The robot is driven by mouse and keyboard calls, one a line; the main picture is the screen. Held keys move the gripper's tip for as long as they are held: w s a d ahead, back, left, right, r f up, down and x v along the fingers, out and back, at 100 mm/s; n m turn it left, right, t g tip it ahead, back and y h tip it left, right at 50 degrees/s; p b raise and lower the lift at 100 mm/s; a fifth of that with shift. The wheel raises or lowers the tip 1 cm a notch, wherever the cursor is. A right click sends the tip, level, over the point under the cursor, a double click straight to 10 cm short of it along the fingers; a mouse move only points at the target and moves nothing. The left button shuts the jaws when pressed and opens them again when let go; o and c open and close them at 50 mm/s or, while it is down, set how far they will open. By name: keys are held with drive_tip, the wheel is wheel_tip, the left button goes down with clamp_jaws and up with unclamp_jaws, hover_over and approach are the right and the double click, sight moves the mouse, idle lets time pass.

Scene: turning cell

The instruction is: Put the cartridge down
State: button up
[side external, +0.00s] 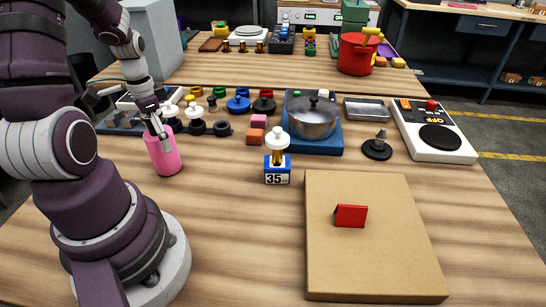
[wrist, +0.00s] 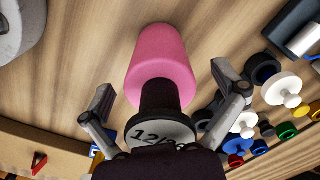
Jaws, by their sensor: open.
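A pink, slightly tapered cylinder (side external: 164,158) stands upright on the wooden table at the left, beside my arm; I take it for the cartridge. In the wrist view the pink body (wrist: 160,62) has a black neck and a grey round end with a partly hidden number. My gripper (side external: 155,128) is just above it in the side view. In the wrist view my gripper (wrist: 162,84) is open, with one finger on each side of the neck and visible gaps. The upper end is partly hidden by the gripper.
Several coloured knobbed weights (side external: 238,104) stand behind and right of the pink cylinder. A blue block marked 35 (side external: 277,178) holds a white-topped piece. A brown board (side external: 370,265) with a red block (side external: 351,216) lies front right.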

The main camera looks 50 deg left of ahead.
wheel_tip(320, 180, up, 12)
drive_tip(key=shift+w+d+r, duration=0.1)
drive_tip(key=shift+w+d, duration=0.05)
drive_tip(key=w+d+r+t, duration=0.2)
drive_tip(key=d+t, duration=0.3)
drive_tip(key=d, duration=1.3)
drive_tip(key=shift+w+d+r+t, duration=0.2)
drive_tip(key=shift+w+t, duration=0.1)
drive_tip(key=shift+w, duration=0.25)
